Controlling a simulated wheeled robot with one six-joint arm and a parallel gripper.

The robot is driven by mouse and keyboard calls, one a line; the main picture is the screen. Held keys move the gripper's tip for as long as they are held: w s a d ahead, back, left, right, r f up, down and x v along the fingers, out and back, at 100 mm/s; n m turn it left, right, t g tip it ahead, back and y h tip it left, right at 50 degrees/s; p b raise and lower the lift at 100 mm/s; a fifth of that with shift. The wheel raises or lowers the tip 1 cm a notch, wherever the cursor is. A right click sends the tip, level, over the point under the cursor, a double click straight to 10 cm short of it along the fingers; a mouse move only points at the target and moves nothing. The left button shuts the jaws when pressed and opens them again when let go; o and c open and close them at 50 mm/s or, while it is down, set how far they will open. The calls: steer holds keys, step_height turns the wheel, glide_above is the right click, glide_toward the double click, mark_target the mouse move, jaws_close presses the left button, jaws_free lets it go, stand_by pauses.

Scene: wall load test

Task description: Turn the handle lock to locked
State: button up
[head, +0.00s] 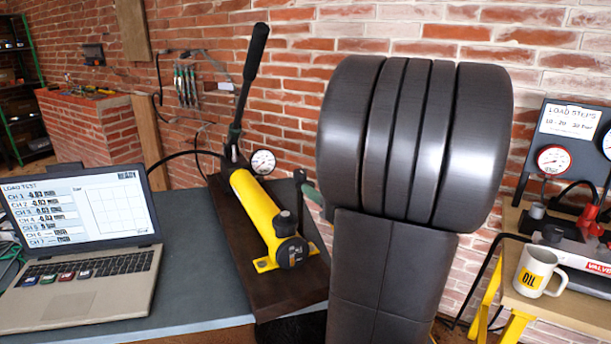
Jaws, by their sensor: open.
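A hand pump with a yellow cylinder (262,212) lies on a dark board on the bench. Its long black handle (250,75) stands up, tilted slightly right, from a dark pivot at the pump's far end. A small green lever (308,188) with a dark tip shows beside the pump, partly hidden behind my arm. I cannot tell for sure which part is the handle lock or how it is set. My gripper is not in view; only a large dark link of my arm fills the middle right.
A pressure gauge (263,162) stands beside the pump. An open laptop (78,245) with load readings is at left. At right, a second bench holds a white mug (537,271), a gauge panel (568,135) and a valve unit. A brick wall (290,95) is behind.

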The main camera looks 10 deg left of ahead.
mark_target(304, 177)
steer(key=x, duration=0.9)
steer(key=c, duration=0.9)
